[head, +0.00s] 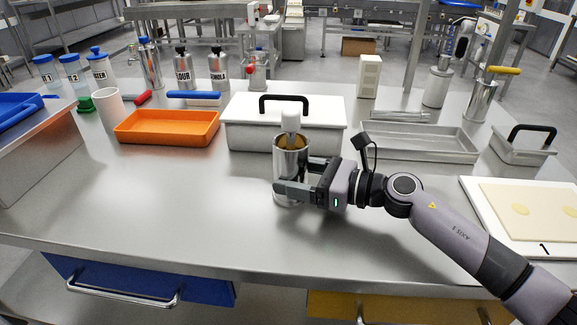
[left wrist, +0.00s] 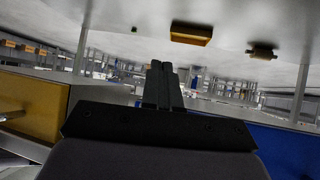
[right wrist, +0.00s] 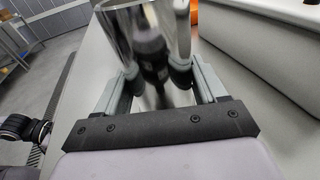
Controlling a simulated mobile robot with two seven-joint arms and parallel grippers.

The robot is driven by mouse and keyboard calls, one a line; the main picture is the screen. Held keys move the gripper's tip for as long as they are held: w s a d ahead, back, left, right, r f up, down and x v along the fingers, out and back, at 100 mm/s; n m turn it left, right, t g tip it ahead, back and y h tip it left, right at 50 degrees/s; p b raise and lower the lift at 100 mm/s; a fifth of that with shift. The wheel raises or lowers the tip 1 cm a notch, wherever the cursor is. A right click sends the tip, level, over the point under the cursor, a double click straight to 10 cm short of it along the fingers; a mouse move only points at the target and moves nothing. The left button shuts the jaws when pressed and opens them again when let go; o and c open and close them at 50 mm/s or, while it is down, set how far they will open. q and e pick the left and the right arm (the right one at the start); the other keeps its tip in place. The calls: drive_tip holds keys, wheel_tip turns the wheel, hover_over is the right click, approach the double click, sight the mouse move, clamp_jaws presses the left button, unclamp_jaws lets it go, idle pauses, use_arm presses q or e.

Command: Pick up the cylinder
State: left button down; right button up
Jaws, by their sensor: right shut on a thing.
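The shiny metal cylinder (head: 291,158) stands upright near the middle of the table in the head view, with a white-topped piece showing at its mouth. My right gripper (head: 296,178) reaches in from the right and is shut on the cylinder, one finger across its front. I cannot tell whether its base touches the table. In the right wrist view the cylinder (right wrist: 128,28) shows as a reflective wall between the fingers of my right gripper (right wrist: 156,75). My left gripper (left wrist: 162,85) shows only in its wrist view, fingers together and empty.
A white lidded box (head: 245,137) with a black handle stands just behind the cylinder. An orange tray (head: 165,140) lies to the left, a metal tray (head: 415,157) to the right. A white board (head: 484,207) with dough lies far right.

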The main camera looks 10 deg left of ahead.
sight(308, 151)
drive_tip(key=shift+r+p, duration=1.95)
drive_tip(key=shift+r, duration=0.95)
